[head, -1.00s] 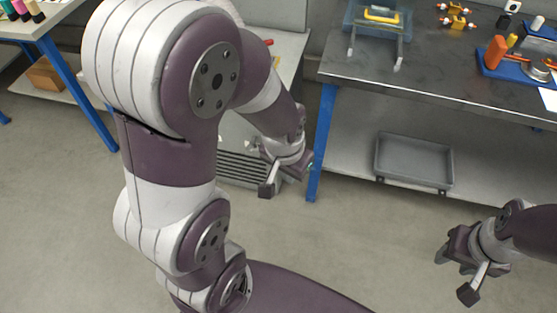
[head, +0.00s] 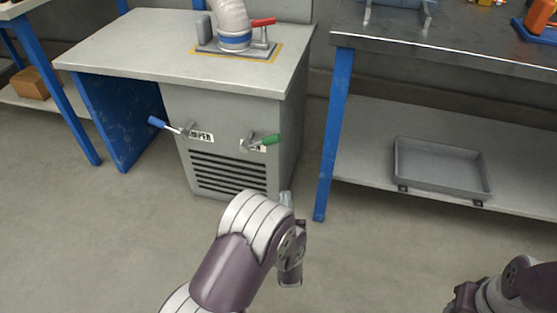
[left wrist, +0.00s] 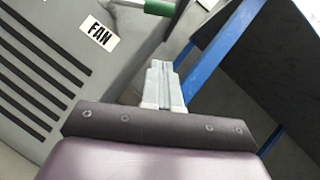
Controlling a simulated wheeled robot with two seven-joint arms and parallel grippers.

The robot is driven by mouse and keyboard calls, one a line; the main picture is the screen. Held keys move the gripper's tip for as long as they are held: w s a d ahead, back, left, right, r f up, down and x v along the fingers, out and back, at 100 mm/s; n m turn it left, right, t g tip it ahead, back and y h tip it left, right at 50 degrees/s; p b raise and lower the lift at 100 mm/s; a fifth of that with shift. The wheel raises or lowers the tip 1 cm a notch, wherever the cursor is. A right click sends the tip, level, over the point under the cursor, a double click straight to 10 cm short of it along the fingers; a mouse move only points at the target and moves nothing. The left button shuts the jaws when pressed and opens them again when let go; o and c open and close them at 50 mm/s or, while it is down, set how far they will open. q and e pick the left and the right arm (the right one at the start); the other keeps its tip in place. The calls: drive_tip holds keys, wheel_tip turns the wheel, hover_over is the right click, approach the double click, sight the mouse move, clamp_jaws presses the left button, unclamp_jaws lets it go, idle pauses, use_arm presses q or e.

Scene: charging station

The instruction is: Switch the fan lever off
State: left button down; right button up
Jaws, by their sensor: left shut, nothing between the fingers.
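The fan lever (head: 268,140) has a green handle and sits on the right of the grey cabinet's front, pointing right. In the left wrist view, part of its green handle (left wrist: 160,7) shows at the top edge, near the FAN label (left wrist: 98,34). My left gripper (head: 286,198) is below and slightly right of the lever in the head view, apart from it. In the left wrist view its fingers (left wrist: 164,75) are together and empty. My right gripper (head: 462,300) is at the bottom right, partly cut off, and its jaws are unclear.
A blue-handled lever (head: 168,126) is on the cabinet's left, above a vent grille (head: 228,174). A red-handled lever (head: 262,22) stands on the cabinet top (head: 150,45). A blue table leg (head: 335,140) is close on the right. A grey tray (head: 442,168) lies on the lower shelf.

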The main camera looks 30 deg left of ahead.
sight(263, 142)
use_arm(q)
drive_tip(key=s+r+b+x, duration=0.1)
drive_tip(key=b+x, duration=0.3)
drive_tip(key=x, duration=0.9)
drive_tip(key=shift+s+a+r, duration=0.35)
drive_tip(key=shift+s+r, duration=0.05)
drive_tip(key=shift+r, duration=0.1)
use_arm(e)
wheel_tip(263, 142, down, 4)
